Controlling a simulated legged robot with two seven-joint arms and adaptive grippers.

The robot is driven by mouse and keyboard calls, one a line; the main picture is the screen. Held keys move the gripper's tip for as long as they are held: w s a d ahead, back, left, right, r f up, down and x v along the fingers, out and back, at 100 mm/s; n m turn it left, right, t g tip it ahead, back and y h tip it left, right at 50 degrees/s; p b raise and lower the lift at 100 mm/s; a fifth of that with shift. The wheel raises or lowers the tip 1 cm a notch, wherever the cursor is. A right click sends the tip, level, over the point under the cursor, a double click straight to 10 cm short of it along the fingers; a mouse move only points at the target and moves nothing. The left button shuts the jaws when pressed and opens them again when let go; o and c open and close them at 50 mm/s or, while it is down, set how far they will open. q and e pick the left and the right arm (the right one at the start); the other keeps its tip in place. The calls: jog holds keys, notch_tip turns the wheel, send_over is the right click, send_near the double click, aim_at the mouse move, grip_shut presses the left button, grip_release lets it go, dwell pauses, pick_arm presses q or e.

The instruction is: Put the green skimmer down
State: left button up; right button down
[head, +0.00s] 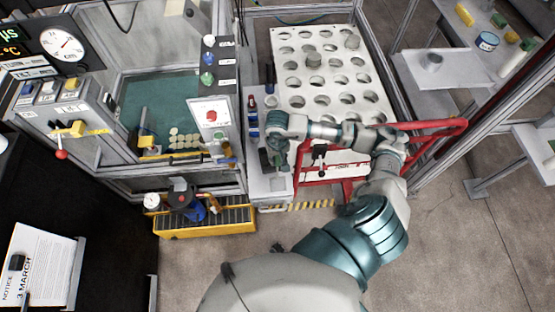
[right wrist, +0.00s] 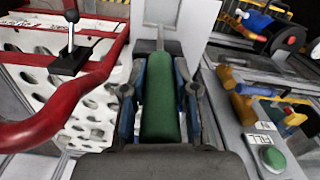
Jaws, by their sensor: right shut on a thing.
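The green skimmer shows in the right wrist view as a thick green handle (right wrist: 160,105) with a narrow grey shaft at its far end. My right gripper (right wrist: 162,88) has one finger along each side of the handle and is shut on it. In the head view the right gripper (head: 275,150) hangs over a narrow light-grey shelf (head: 270,186), and only a small dark green part shows by it. I cannot tell whether the skimmer touches the shelf. My left gripper is in neither view.
A white plate with round holes (head: 330,75) lies behind my right forearm. A red tubular frame (head: 435,135) stands right of the gripper. A tank with green liquid (head: 165,110) and a control panel are to the left. A yellow tray (head: 205,222) with tools sits below the tank.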

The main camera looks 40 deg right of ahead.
jog(key=shift+w+d+f, duration=0.15)
jog(key=shift+w+d, duration=0.2)
jog(key=shift+w, duration=0.1)
notch_tip(320, 180, down, 3)
jog(key=shift+f, duration=0.2)
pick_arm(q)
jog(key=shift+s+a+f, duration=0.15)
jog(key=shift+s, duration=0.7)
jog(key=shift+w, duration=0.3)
pick_arm(e)
jog(key=c, duration=0.9)
grip_release()
